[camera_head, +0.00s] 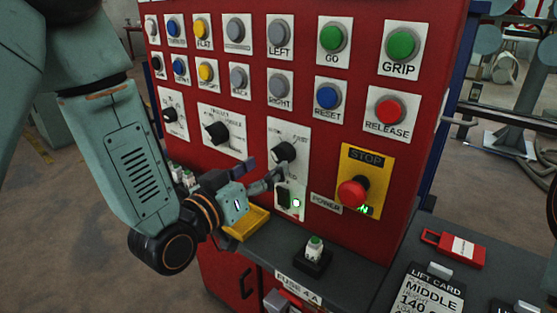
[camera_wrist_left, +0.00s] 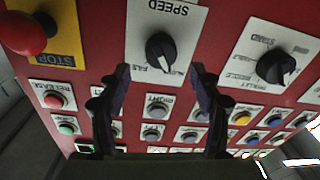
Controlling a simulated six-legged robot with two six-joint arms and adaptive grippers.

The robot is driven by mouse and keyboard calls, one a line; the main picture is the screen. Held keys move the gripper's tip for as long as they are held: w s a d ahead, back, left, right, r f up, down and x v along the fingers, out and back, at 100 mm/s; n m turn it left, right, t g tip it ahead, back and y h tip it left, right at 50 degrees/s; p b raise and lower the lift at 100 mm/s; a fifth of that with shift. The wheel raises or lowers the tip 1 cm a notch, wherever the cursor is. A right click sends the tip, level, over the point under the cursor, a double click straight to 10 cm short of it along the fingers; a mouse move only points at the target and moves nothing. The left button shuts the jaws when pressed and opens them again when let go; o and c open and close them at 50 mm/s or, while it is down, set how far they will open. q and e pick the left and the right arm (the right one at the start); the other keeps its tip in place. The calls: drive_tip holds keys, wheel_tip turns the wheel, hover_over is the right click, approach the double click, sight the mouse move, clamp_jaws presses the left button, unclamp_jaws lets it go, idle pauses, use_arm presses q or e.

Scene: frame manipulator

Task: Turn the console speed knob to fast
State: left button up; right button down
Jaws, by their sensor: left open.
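The black console speed knob (camera_head: 284,152) sits on a white plate on the red panel. In the left wrist view the speed knob (camera_wrist_left: 161,50) shows below the upside-down word SPEED, with smaller lettering partly hidden by the knob; I cannot read its exact setting. My left gripper (camera_head: 262,173) is open in front of the panel, just left of and below the knob. In the wrist view its dark fingers (camera_wrist_left: 160,78) are spread to either side of the knob's lower edge, with nothing between them. Contact with the knob cannot be seen. My right gripper is not in view.
A red stop button (camera_head: 352,192) on a yellow plate is right of the knob. Another black knob (camera_head: 217,132) is left of it. Several push buttons fill the panel above.

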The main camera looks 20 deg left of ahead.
sight(276, 159)
use_arm(q)
drive_tip(key=x, duration=0.3)
drive_tip(key=shift+w+f, duration=0.1)
drive_tip(key=shift+w, duration=0.2)
drive_tip(key=shift+w+a, duration=0.1)
drive_tip(key=shift+w, duration=0.35)
drive_tip(key=shift+d, duration=0.4)
drive_tip(key=shift+a, duration=0.25)
drive_tip(key=c, duration=0.4)
drive_tip(key=shift+d, duration=0.15)
drive_tip(key=shift+c, duration=1.4)
drive_tip(key=c, duration=0.5)
